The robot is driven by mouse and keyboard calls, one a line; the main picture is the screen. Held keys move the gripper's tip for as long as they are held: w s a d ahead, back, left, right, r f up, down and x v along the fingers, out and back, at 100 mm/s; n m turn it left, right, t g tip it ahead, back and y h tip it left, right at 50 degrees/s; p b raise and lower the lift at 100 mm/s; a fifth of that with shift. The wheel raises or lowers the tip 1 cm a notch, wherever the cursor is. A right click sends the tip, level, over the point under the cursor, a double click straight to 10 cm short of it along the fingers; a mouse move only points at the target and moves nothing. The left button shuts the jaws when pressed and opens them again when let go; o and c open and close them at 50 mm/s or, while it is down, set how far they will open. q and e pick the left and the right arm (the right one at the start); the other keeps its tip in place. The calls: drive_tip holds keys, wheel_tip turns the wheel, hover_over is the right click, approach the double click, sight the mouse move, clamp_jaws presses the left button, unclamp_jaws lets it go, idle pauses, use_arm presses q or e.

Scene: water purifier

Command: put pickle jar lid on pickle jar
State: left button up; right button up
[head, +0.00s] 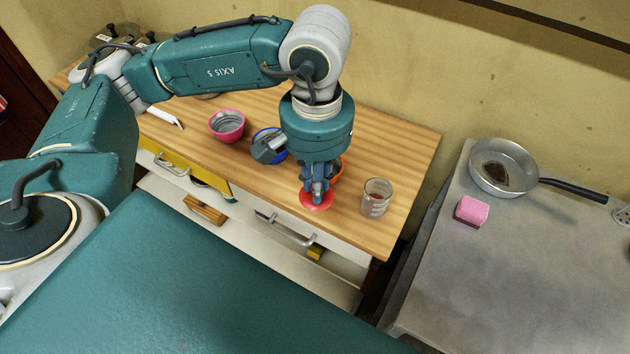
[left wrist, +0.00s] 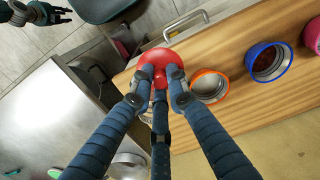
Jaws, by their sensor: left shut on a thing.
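My left gripper (head: 317,194) is shut on a red round lid (head: 316,203) above the front part of the wooden counter. The lid also shows between the fingertips in the left wrist view (left wrist: 164,60). A clear glass jar (head: 376,198) with pale markings stands upright on the counter just right of the lid, apart from it in the head view. In the left wrist view my fingers mostly hide the place beside the lid. My right gripper (left wrist: 38,13) shows at the top left of the left wrist view, with its fingers spread and empty.
An orange-rimmed bowl (left wrist: 210,86), a blue bowl (left wrist: 269,61) and a pink bowl (head: 227,125) stand on the wooden counter (head: 405,150). Drawers below stand partly open. To the right, a metal table (head: 540,270) holds a pan (head: 503,166) and a pink block (head: 471,211).

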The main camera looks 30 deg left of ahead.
use_arm(q)
drive_tip(key=shift+w+d+n, duration=0.15)
drive_tip(key=shift+w+n, duration=0.2)
drive_tip(key=shift+n, duration=0.45)
drive_tip(key=n+p, duration=0.1)
drive_tip(key=w+d+n, duration=0.1)
drive_tip(key=n, duration=0.1)
drive_tip(key=shift+w+r+p, duration=0.15)
drive_tip(key=shift+r+p, duration=0.2)
drive_tip(key=w+d+n+p, duration=0.4)
drive_tip(key=w+n+p, duration=0.1)
drive_tip(key=n, duration=1.2)
drive_tip(key=w+d+n+p, duration=0.3)
drive_tip(key=w+n+p, duration=0.2)
drive_tip(key=n, duration=1.2)
drive_tip(key=shift+n, duration=0.4)
drive_tip(key=shift+s+d+f+b, duration=0.1)
drive_tip(key=shift+f+b, duration=0.7)
drive_tip(key=shift+f, duration=0.65)
drive_tip(key=shift+d+f+b, duration=0.1)
drive_tip(key=shift+f+b, duration=0.65)
drive_tip(key=shift+f, duration=0.65)
